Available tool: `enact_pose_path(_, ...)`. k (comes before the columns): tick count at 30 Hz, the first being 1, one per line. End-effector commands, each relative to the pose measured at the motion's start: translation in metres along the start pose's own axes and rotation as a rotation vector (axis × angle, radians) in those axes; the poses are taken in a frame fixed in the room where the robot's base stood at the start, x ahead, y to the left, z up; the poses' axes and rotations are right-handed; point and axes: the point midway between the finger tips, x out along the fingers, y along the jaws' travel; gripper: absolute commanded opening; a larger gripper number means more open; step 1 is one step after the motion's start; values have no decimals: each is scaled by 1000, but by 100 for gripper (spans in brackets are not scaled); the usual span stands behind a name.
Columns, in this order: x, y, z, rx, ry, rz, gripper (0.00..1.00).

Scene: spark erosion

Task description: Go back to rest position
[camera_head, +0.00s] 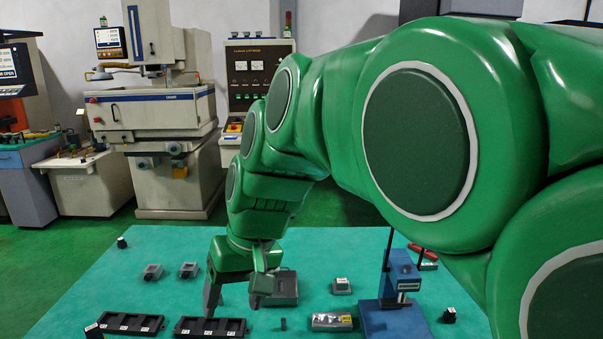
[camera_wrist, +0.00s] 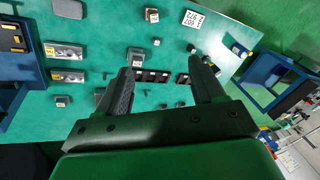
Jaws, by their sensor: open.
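My green arm reaches across the head view from the right, and my gripper (camera_head: 232,298) points down over the teal table (camera_head: 340,245). Its two fingers are apart and nothing shows between them. In the wrist view my gripper (camera_wrist: 165,82) also shows open, with dark fingers spread above the table. A black slotted tray (camera_head: 210,328) lies just below the fingers in the head view. It also shows between the fingers in the wrist view (camera_wrist: 152,76). I cannot tell the exact height of the fingertips above it.
Another black tray (camera_head: 128,323) lies to the left. Small grey blocks (camera_head: 188,270), a silver block (camera_head: 332,321) and a blue stand (camera_head: 393,318) are on the table. A grey box (camera_head: 286,289) is partly behind my gripper. A machine (camera_head: 160,110) stands behind the table.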

Motion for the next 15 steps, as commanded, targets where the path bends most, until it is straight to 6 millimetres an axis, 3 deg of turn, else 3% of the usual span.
enact_pose_path(5,-4,13,37,24,-24,-14,68)
enact_pose_path(11,4,64,87,146,-64,54,68)
enact_pose_path(15,12,100,135,248,-104,109,68)
